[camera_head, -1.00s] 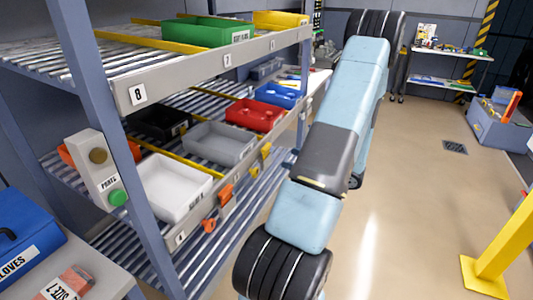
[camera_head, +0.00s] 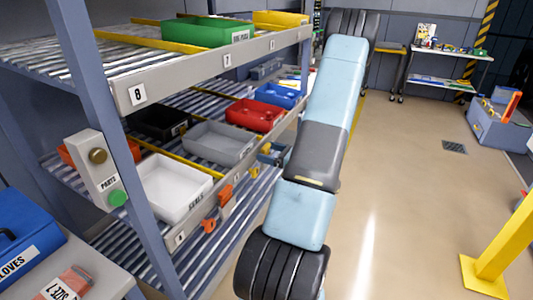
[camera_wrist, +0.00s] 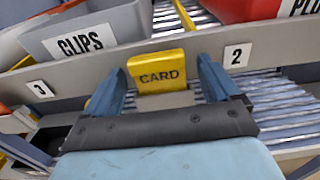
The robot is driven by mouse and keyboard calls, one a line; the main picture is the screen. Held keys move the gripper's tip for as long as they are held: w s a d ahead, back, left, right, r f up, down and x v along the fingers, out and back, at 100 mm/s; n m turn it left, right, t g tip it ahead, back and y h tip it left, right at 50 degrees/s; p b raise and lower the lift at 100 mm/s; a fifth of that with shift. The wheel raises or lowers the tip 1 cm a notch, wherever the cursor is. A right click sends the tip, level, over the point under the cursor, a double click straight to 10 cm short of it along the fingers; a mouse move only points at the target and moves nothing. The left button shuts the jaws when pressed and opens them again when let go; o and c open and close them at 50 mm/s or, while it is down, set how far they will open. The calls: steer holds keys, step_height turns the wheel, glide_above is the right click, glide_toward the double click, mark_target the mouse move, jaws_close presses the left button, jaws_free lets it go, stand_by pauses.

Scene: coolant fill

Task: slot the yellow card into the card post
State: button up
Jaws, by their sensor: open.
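The yellow card (camera_wrist: 160,74), marked CARD, is at the rack's front rail between the plates 3 and 2 in the wrist view. My gripper (camera_wrist: 163,80) is open, with one blue finger on each side of the card. Gaps show between the card and both fingers. In the head view my gripper (camera_head: 273,152) is at the middle shelf's front edge, partly hidden by my arm. I cannot identify the card post for certain in either view.
The rail (camera_wrist: 90,77) runs close in front of my gripper. Behind it stand a grey CLIPS bin (camera_wrist: 85,35) and a red bin (camera_wrist: 250,9). Orange clips (camera_head: 225,194) hang at the rail to the left.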

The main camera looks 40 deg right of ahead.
steer(key=c, duration=1.1)
